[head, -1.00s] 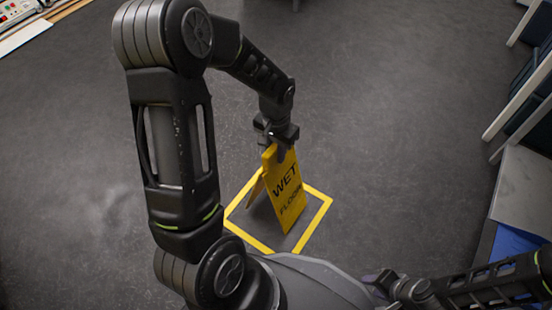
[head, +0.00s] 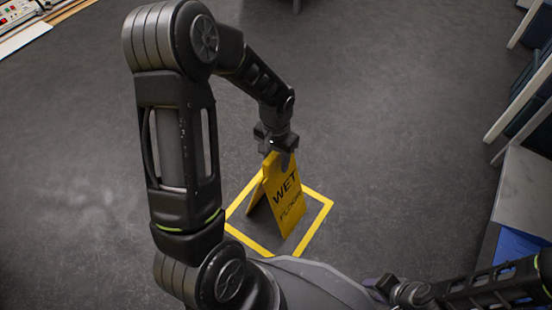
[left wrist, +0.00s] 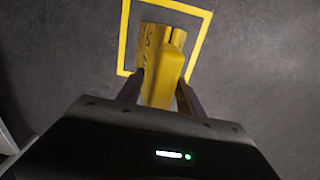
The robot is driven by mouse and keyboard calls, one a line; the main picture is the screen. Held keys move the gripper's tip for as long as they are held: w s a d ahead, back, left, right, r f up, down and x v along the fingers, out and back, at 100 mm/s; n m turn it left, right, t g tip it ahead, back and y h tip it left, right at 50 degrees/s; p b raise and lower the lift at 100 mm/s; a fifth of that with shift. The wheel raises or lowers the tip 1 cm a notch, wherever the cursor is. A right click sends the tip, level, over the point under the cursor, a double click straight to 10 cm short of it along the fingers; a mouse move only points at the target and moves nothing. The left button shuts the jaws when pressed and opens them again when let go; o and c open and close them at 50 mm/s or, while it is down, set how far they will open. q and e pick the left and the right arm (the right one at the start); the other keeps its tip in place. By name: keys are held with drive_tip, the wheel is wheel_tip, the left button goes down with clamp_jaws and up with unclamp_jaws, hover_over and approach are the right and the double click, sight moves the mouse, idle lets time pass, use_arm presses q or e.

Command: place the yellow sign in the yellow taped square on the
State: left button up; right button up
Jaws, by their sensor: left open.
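The yellow wet floor sign (head: 284,197) stands upright, legs spread, on the floor inside the yellow taped square (head: 318,222) in the head view. My left gripper (head: 279,155) is at the top of the sign. In the left wrist view, the sign (left wrist: 168,65) reaches up between the two open fingers of my left gripper (left wrist: 160,92), and the taped square (left wrist: 124,35) shows around its base. Part of the square is hidden by the sign and my body. My right arm shows at the lower right of the head view, but its fingertips are not visible.
The grey floor (head: 400,130) around the square is clear. Shelves or furniture with white edges (head: 520,110) stand along the right side. A bench with equipment (head: 25,25) is at the upper left.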

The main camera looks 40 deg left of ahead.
use_arm(q)
drive_tip(key=shift+r, duration=0.15)
wheel_tip(320, 180, up, 11)
drive_tip(key=p, duration=0.4)
drive_tip(key=shift+p, duration=0.4)
drive_tip(key=shift+r, duration=0.55)
